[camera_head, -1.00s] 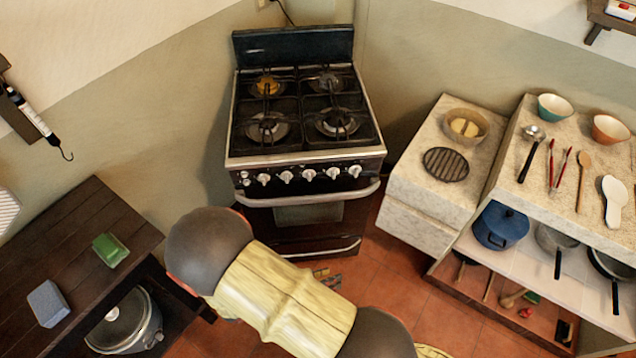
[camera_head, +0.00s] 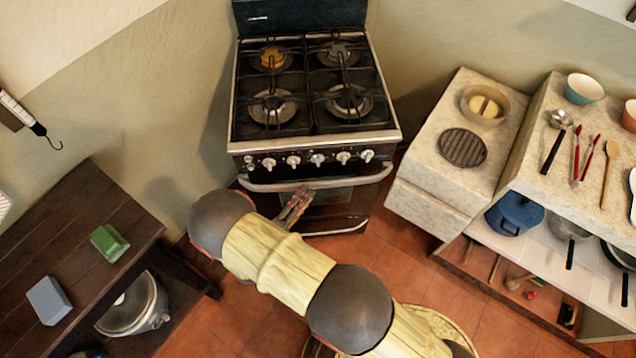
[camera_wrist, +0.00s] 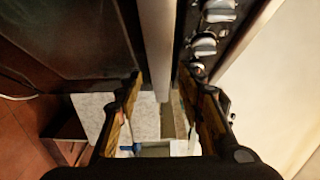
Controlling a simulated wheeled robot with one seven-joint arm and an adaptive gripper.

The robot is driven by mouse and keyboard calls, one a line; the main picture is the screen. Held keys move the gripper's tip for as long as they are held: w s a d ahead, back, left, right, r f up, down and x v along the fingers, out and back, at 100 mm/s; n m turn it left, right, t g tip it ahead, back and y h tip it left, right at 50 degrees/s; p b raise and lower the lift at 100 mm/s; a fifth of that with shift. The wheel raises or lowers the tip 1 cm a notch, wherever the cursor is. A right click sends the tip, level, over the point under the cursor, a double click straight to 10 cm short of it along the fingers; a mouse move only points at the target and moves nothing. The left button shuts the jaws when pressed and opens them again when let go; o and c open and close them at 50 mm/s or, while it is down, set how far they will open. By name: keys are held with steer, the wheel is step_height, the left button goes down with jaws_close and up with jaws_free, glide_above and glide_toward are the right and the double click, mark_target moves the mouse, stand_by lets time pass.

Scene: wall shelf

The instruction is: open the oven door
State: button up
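The oven (camera_head: 312,150) stands against the back wall, with a row of knobs (camera_head: 317,160) on its front. Its door (camera_head: 345,203) looks shut, partly hidden by my arm. The pale metal handle bar (camera_head: 345,182) runs across the door's top. My gripper (camera_head: 302,197) is at the handle, left of its middle. In the wrist view, my gripper (camera_wrist: 165,108) is open, its two fingers wide apart. The handle (camera_wrist: 157,45) lies in line with the gap, with space on both sides. Whether it is between the fingertips I cannot tell.
A dark wooden table (camera_head: 75,255) with a green sponge block (camera_head: 108,242) stands at left. A stone-topped counter (camera_head: 440,185) stands close to the oven's right side.

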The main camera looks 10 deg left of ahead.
mark_target(316, 187)
steer(key=b+x, duration=0.1)
steer(key=x, duration=0.5)
steer(key=shift+w+d, duration=0.2)
steer(key=shift+w, duration=0.1)
steer(key=shift+c, duration=0.8)
steer(key=c, duration=0.7)
jaws_close()
